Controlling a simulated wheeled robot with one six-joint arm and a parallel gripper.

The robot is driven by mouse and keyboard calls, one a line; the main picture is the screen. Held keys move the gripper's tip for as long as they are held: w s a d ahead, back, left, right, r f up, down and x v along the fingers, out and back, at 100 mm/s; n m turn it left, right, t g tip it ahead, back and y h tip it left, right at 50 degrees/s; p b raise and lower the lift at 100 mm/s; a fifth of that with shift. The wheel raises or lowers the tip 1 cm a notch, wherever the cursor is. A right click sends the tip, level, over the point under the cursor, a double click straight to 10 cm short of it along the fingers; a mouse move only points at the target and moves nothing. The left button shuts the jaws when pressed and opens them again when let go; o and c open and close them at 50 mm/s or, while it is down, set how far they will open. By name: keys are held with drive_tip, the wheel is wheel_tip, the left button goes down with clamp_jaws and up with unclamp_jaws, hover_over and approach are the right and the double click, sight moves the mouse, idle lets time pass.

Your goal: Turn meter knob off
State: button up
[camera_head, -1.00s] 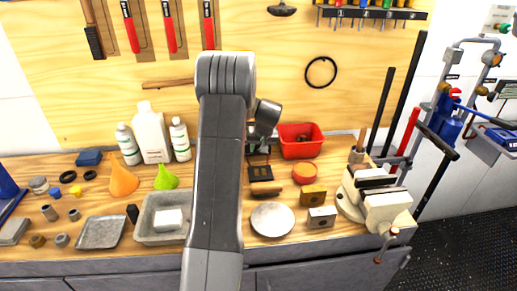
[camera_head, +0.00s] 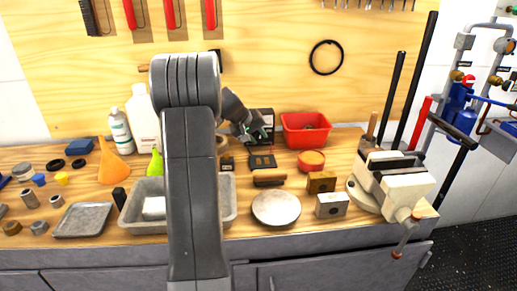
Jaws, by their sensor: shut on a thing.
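A dark box-shaped meter (camera_head: 266,118) stands upright at the back of the workbench, against the wooden wall panel. My gripper (camera_head: 253,134) is at its front, with the jaws shut on the knob on its face. The knob itself is hidden behind the fingers and too small to make out, so its setting cannot be read. My arm's large grey links cover the view left of the meter.
A flat black item (camera_head: 262,161) lies just below the meter. A red bin (camera_head: 305,130) is close on the right. A round metal plate (camera_head: 276,208), a grey tray (camera_head: 228,200) and a vise (camera_head: 395,187) stand nearer the front. Bottles (camera_head: 143,122) stand left of my arm.

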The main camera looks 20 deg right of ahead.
drive_tip(key=h+b, duration=0.1)
drive_tip(key=b, duration=0.3)
drive_tip(key=f+h+b, duration=0.1)
drive_tip(key=h+b, duration=0.1)
drive_tip(key=b, duration=0.2)
drive_tip(key=shift+a+f+n+b, duration=0.15)
drive_tip(key=shift+a+n+b, duration=0.15)
drive_tip(key=shift+n, duration=0.1)
drive_tip(key=h+b, duration=0.2)
drive_tip(key=b, duration=0.1)
drive_tip(key=shift+n+g, duration=0.3)
drive_tip(key=shift+h+b, duration=0.3)
drive_tip(key=shift+b, duration=0.15)
drive_tip(key=shift+r+h+b, duration=0.25)
drive_tip(key=shift+h+b, duration=0.05)
drive_tip(key=shift+b, duration=0.1)
drive_tip(key=o, duration=1)
drive_tip(key=shift+c, duration=0.2)
drive_tip(key=shift+a, duration=0.1)
drive_tip(key=p+v, duration=0.2)
drive_tip(key=v, duration=1.1)
drive_tip(key=shift+a+r, duration=0.2)
drive_tip(key=shift+a, duration=0.15)
